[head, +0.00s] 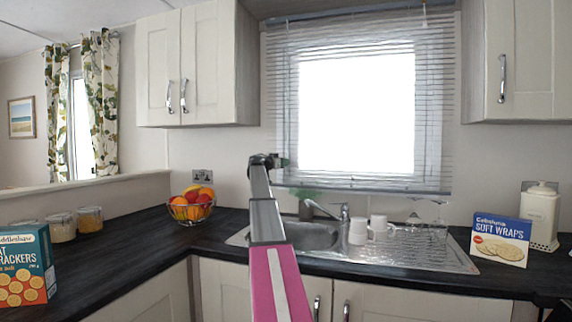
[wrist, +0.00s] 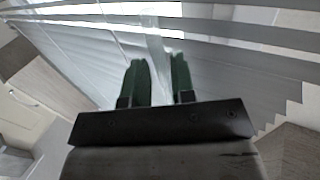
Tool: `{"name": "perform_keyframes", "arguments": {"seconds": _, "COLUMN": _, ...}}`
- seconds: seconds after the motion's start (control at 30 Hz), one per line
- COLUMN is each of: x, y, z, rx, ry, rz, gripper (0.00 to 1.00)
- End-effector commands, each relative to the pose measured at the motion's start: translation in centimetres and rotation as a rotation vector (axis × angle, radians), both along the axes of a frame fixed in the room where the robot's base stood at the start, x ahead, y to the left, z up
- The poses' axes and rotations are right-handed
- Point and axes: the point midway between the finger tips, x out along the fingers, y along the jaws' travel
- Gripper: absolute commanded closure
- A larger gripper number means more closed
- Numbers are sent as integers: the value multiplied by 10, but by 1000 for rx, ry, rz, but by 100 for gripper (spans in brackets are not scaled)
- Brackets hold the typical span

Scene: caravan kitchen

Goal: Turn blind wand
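The venetian blind (head: 433,110) hangs over the bright window, its slats tilted part open. Its slats also fill the top of the wrist view (wrist: 235,65). My gripper (head: 284,162) is at the blind's lower left edge in the head view. In the wrist view its two green fingers (wrist: 161,75) stand apart with a gap between them, pointing at the slats. A pale, blurred strip shows beyond the gap; I cannot tell whether it is the wand. A short thin piece (head: 424,14) hangs at the blind's top right. No wand is clearly visible.
Below the window are the sink (head: 312,236), a tap (head: 330,210), white cups (head: 358,231) and upturned glasses on the drainer. A fruit bowl (head: 191,207) stands left of my arm. Wall cupboards (head: 198,65) flank the window. A wraps box (head: 499,240) stands right.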

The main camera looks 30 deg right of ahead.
Motion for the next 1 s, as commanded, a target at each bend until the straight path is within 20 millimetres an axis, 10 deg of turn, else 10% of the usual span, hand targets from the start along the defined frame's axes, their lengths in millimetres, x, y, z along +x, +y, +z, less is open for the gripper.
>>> {"name": "perform_keyframes", "arguments": {"seconds": 0.4, "x": 3, "y": -14, "z": 0, "rx": 0, "ry": 0, "rz": 1, "gripper": 76}}
{"name": "perform_keyframes", "arguments": {"seconds": 0.5, "x": 3, "y": -14, "z": 0, "rx": 0, "ry": 1, "rz": 1, "gripper": 100}}
{"name": "perform_keyframes", "arguments": {"seconds": 1.0, "x": -1, "y": -14, "z": -1, "rx": -1, "ry": -1, "rz": 95, "gripper": 100}}
